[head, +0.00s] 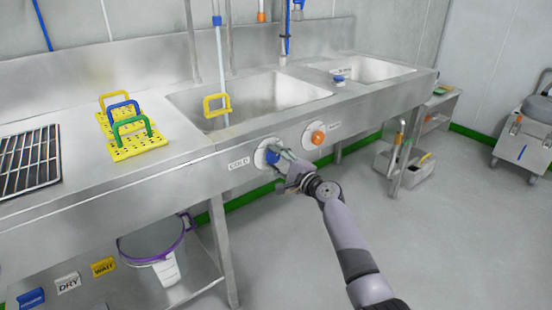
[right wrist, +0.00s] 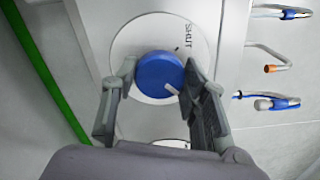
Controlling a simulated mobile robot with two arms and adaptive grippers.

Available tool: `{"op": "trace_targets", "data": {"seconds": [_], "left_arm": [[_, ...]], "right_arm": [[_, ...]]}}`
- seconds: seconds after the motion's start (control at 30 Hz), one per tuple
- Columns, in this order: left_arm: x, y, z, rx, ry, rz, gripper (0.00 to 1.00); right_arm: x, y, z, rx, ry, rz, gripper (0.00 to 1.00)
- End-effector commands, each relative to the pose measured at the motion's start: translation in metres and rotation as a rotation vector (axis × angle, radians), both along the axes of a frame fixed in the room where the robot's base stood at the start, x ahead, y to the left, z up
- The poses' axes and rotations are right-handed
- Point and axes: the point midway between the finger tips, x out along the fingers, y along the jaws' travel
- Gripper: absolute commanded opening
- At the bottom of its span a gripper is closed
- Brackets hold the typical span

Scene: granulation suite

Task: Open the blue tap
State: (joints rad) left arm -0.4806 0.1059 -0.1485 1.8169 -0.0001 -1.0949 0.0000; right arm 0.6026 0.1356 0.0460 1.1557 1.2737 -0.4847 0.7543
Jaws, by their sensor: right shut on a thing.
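The blue tap (head: 272,156) is a round knob on a white disc on the sink's front panel, next to a "COLD" label (head: 239,163). My right gripper (head: 277,159) is at the knob. In the right wrist view, the two fingers of my right gripper (right wrist: 158,76) are shut on either side of the blue tap (right wrist: 157,70). The word "SHUT" (right wrist: 187,38) is printed on the disc at the upper right. The knob's white mark (right wrist: 171,88) is at its lower right, away from that word. My left gripper is not in view.
An orange tap (head: 316,138) sits on the same panel, right of the blue one. The steel sink (head: 335,94) has two basins. Yellow perforated plates with coloured handles (head: 138,146) lie on the counter at left. A bucket (head: 155,247) stands below.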

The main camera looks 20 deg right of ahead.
Motion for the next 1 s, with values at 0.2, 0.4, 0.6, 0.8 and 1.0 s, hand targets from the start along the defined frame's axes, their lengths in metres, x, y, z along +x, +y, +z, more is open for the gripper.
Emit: {"op": "trace_targets", "data": {"seconds": [0.2, 0.4, 0.6, 0.8, 1.0], "left_arm": [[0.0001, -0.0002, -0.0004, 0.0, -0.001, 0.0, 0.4], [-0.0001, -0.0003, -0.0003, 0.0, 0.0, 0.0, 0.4], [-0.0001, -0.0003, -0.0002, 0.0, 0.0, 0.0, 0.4], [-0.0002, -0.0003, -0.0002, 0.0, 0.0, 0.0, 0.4], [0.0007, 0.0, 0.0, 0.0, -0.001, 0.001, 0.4]], "right_arm": [[-0.0001, -0.0004, -0.0009, 0.006, 0.003, -0.001, 0.13], [-0.0001, -0.0004, -0.0009, 0.006, 0.003, -0.001, 0.45], [-0.0001, -0.0002, -0.0006, 0.005, 0.002, 0.0, 0.59], [-0.0001, -0.0001, -0.0003, 0.004, 0.001, 0.0, 0.61], [-0.0021, -0.0011, -0.0007, 0.003, 0.001, -0.001, 0.61]]}}
